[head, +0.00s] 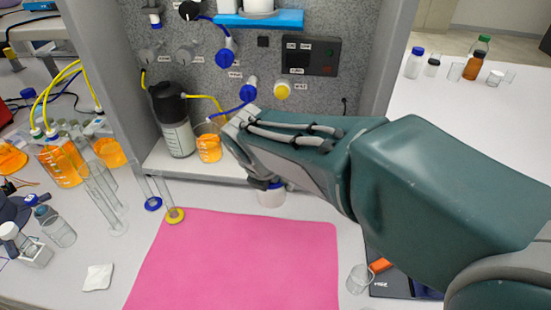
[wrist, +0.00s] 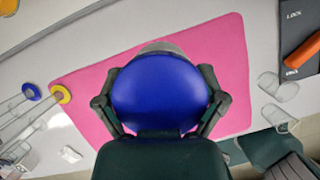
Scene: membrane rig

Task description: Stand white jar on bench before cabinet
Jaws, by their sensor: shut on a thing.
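The white jar (head: 271,198) shows below my gripper (head: 263,184) in the head view, in front of the cabinet (head: 262,90). Its blue lid (wrist: 160,88) fills the middle of the wrist view. My gripper (wrist: 160,105) is shut on the lid, with one finger on each side. The jar looks upright, near the far edge of the pink mat (head: 240,265). My arm hides part of it. I cannot tell whether its base touches the bench (head: 215,198).
Tubes with blue and yellow bases (head: 174,215) stand left of the jar. A black-lidded bottle (head: 173,120) and an orange beaker (head: 208,148) stand inside the cabinet. A clear beaker (head: 359,279) is at right.

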